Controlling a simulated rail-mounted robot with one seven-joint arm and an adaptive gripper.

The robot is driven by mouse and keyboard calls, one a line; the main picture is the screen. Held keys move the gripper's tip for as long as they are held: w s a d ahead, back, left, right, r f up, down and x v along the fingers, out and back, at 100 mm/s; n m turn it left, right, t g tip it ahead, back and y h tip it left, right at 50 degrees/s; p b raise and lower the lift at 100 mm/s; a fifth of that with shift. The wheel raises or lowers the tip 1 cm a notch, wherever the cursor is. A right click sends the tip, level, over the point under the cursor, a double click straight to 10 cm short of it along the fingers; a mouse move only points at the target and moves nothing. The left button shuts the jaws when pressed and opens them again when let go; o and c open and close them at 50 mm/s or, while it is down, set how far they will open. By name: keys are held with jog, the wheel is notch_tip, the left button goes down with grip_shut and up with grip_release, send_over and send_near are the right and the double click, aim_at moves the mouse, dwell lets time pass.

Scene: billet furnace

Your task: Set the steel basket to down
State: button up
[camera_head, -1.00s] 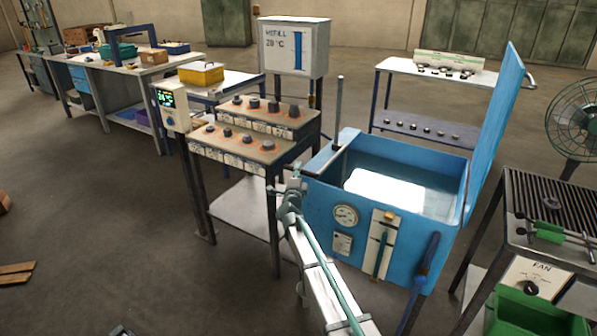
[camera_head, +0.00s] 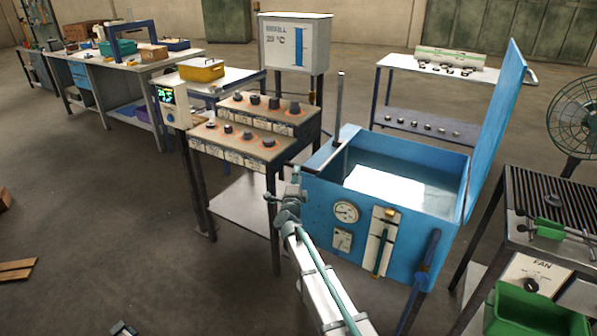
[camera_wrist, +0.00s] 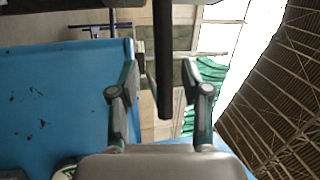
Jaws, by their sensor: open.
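The blue quench tank (camera_head: 375,235) stands right of centre in the head view, its lid (camera_head: 497,125) raised. It holds water (camera_head: 440,190) with a bright white patch of reflection. I cannot make out the steel basket itself in the water. An upright metal post (camera_head: 339,112) rises at the tank's left rim, with a dark bar running from it towards my gripper. My gripper (camera_head: 287,194) is beside the tank's left front corner. In the wrist view my gripper (camera_wrist: 160,85) is open, with a dark rod (camera_wrist: 163,65) between its fingers. I cannot tell whether they touch it.
A control bench with knobs (camera_head: 240,145) stands close left of my gripper. A grated fan table (camera_head: 555,205) and a green bin (camera_head: 535,310) stand right of the tank. A white shelf cart (camera_head: 395,66) is behind it. Floor at the left is open.

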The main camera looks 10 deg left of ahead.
jog(key=s+f, duration=0.1)
jog(key=s, duration=0.6)
jog(key=shift+s+f, duration=0.25)
jog(key=shift+a, duration=0.1)
